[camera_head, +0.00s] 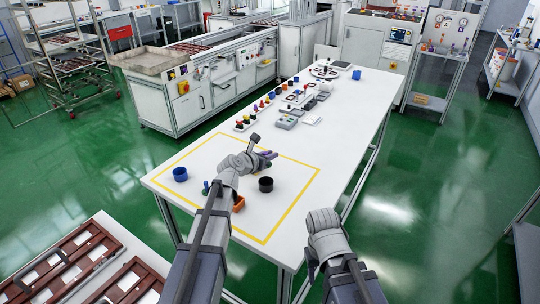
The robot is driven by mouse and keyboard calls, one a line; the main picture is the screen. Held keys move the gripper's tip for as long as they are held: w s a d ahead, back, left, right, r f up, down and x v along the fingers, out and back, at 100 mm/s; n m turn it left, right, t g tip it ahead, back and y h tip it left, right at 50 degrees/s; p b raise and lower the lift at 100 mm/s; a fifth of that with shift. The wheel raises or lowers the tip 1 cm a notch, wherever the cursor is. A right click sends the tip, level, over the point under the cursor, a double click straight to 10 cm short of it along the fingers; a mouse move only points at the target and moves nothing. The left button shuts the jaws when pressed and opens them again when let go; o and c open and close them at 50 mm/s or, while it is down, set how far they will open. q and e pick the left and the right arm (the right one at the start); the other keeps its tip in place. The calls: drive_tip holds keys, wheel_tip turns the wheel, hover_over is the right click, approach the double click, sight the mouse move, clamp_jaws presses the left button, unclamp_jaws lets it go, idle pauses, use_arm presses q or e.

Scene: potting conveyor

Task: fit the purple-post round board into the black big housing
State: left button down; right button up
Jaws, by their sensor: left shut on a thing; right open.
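The black big housing (265,184) is a dark round cup standing upright on the white table, inside the yellow outline. My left gripper (263,157) is shut on the purple-post round board (269,154), of which only a small purple part shows. It is above and behind the black housing in the picture, apart from it. The gripper hides most of the board, so its tilt cannot be told. My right gripper (323,224) is open and empty beyond the table's front right edge; its fingertips are hard to make out.
A blue cup (180,174) stands at the outline's left. Several small coloured parts (242,124) and grey fixtures (287,121) stand farther back. The outline's right side is clear.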

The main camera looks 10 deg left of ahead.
use_arm(q)
drive_tip(key=shift+f+b, duration=4)
drive_tip(key=shift+f, duration=0.3)
drive_tip(key=c, duration=0.8)
unclamp_jaws()
drive_tip(key=shift+o, duration=0.2)
drive_tip(key=shift+r, duration=0.15)
wheel_tip(320, 180, up, 7)
drive_tip(key=p, duration=0.7)
